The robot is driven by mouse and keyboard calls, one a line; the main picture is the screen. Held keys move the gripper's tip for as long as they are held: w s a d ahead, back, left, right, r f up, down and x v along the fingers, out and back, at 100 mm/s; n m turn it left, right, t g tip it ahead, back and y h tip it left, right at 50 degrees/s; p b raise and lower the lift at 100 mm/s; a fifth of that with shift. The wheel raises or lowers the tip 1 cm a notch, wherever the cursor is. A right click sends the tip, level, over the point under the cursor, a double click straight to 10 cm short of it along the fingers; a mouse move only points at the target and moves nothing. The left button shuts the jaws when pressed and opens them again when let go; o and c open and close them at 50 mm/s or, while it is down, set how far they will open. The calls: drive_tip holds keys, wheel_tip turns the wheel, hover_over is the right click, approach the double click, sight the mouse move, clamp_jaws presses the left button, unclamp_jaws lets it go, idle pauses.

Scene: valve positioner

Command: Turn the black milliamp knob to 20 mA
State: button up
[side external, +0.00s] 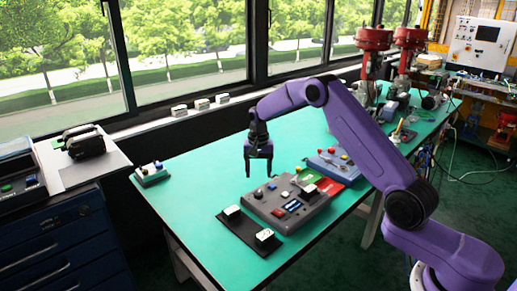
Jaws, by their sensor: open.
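A grey control box (262,208) lies on the green table below my gripper. Its top carries small dark knobs (258,194), blue display-like patches (293,205) and a red part (278,213). The parts are too small to read, so I cannot tell which knob is the milliamp knob or where it points. My gripper (258,175) points down, open and empty. It hangs above the back left edge of the grey box and appears apart from it.
A black plate (246,236) with two white blocks lies in front of the box. A blue box (336,164) and a red-green panel (318,182) sit behind it to the right. A small button box (151,174) stands at the far left. The green table (200,180) left of my gripper is clear.

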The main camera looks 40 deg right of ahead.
wheel_tip(320, 180, up, 9)
idle(0.3)
drive_tip(key=s+a+r+n, duration=0.3)
drive_tip(key=s+a+n, duration=0.2)
drive_tip(key=s+a, duration=0.35)
drive_tip(key=s+a+r+n, duration=0.3)
drive_tip(key=s+a+n, duration=0.3)
drive_tip(key=s, duration=0.4)
drive_tip(key=s+d+n, duration=0.1)
drive_tip(key=s+n, duration=0.2)
drive_tip(key=s, duration=0.6)
drive_tip(key=s+d+f+n, duration=0.1)
drive_tip(key=s+d+n, duration=0.1)
drive_tip(key=s, duration=0.7)
drive_tip(key=s+d+f+n, duration=0.1)
drive_tip(key=s+n, duration=0.4)
drive_tip(key=s, duration=0.3)
drive_tip(key=shift+s+d+f, duration=0.15)
drive_tip(key=shift+s+d, duration=0.1)
drive_tip(key=shift+s, duration=0.15)
drive_tip(key=shift+c, duration=0.3)
